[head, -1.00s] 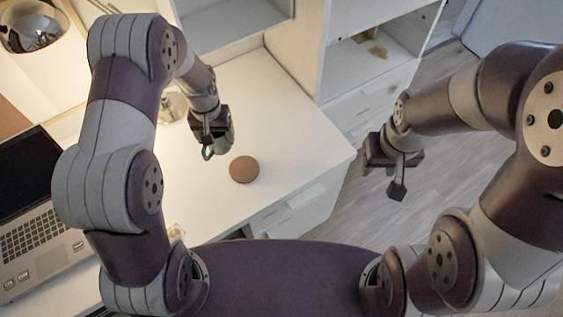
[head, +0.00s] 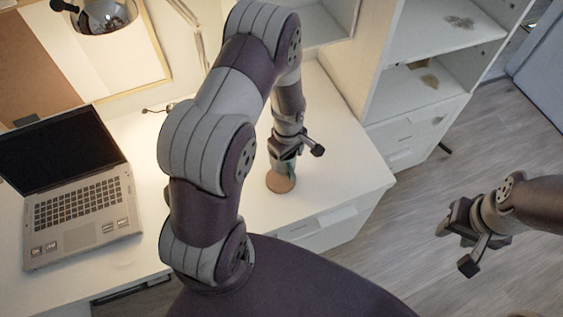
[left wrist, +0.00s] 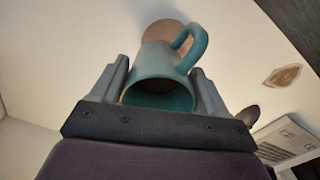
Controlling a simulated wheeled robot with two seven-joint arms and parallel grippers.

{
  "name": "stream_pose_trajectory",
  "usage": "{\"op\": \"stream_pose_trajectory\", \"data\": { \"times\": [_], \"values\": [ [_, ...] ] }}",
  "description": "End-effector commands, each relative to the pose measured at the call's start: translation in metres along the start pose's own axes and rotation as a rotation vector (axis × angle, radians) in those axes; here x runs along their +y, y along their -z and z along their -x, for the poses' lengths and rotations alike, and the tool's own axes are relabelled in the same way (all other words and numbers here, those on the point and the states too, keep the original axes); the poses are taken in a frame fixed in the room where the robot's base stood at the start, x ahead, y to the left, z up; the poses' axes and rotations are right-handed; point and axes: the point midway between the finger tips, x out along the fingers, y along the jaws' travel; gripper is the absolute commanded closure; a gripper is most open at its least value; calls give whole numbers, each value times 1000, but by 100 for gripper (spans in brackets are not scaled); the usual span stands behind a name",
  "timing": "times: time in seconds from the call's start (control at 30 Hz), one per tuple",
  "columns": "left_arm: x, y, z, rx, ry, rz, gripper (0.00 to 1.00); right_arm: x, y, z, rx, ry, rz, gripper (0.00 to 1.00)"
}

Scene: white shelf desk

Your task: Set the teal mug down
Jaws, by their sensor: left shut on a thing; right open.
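The teal mug (left wrist: 163,68) is between the two fingers of my left gripper (left wrist: 162,85) in the left wrist view, with its open mouth toward the camera and its handle at the upper right. In the head view, the mug (head: 286,165) is mostly hidden under my left gripper (head: 287,150). A round brown coaster (head: 280,183) lies on the white desk right below the mug. The coaster (left wrist: 160,31) is partly hidden behind the mug in the wrist view. I cannot tell whether they touch. My right gripper (head: 464,240) is open and empty, off the desk above the floor.
An open laptop (head: 80,205) stands on the left of the white desk (head: 345,180). A metal lamp (head: 108,15) hangs at the upper left. A white shelf unit (head: 410,110) stands at the back right. The desk right of the coaster is clear up to its edge.

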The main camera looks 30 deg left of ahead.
Motion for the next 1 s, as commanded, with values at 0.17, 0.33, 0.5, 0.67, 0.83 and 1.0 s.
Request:
{"op": "stream_pose_trajectory", "data": {
  "times": [0.17, 0.33, 0.5, 0.67, 0.83, 1.0],
  "values": [
    [-8, 16, -15, 0, 0, -1, 70, 0, 0, 4, 0, 0, 0, 57],
    [-8, 16, -45, -1, 1, -2, 70, 0, 1, 9, 0, 0, 0, 57],
    [-7, 16, -51, 1, -2, -2, 70, 0, 1, 8, 0, 0, 0, 57],
    [-7, 16, -52, 1, -2, -2, 70, 0, 1, 7, 0, 0, 0, 57],
    [-7, 16, -54, 1, -1, -2, 0, 0, 1, 6, 0, 0, 0, 57],
    [-7, 16, -53, 1, -1, -3, 0, 0, 1, 6, 0, 0, 0, 57]
  ]
}}
